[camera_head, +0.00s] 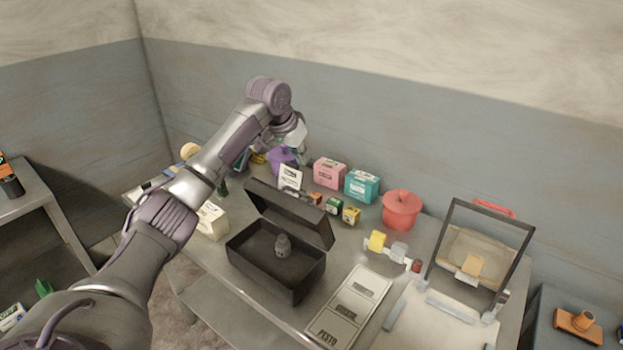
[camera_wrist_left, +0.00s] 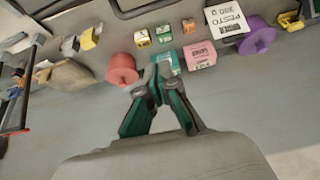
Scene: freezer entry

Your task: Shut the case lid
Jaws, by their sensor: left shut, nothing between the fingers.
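My left gripper (camera_wrist_left: 152,76) is shut and empty in the left wrist view. In the head view my left arm reaches over the table, and its wrist (camera_head: 292,130) is beyond the lid, apart from it. The fingers are mostly hidden there. A dark edge at the top of the left wrist view may be the case. My right gripper is not in view.
Behind the lid stand a pink box (camera_head: 329,172), a teal box (camera_head: 361,186), small boxes and a red pot (camera_head: 401,210). A purple pot (camera_head: 284,158) is near my wrist. A white label sheet (camera_head: 345,308) lies right of the case. A framed stand (camera_head: 482,245) is farther right.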

